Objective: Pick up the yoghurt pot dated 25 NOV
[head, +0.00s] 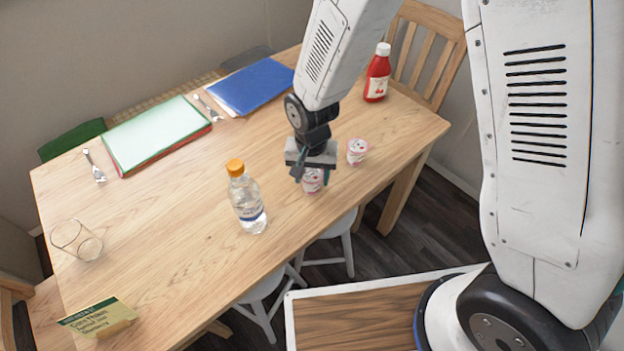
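Two small yoghurt pots with pinkish-white sides are on the wooden table. One pot (312,181) is directly under my gripper (311,177), partly covered by it. The fingers reach down around or beside this pot; I cannot tell whether they touch it. The other pot (357,151) stands free to the right, with a pale lid. The dates on both pots are too small to read, so I cannot tell which one says 25 NOV.
A bottle with an orange cap (247,200) stands left of my gripper. A red ketchup bottle (377,74) stands at the back right. The table's front edge is near.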

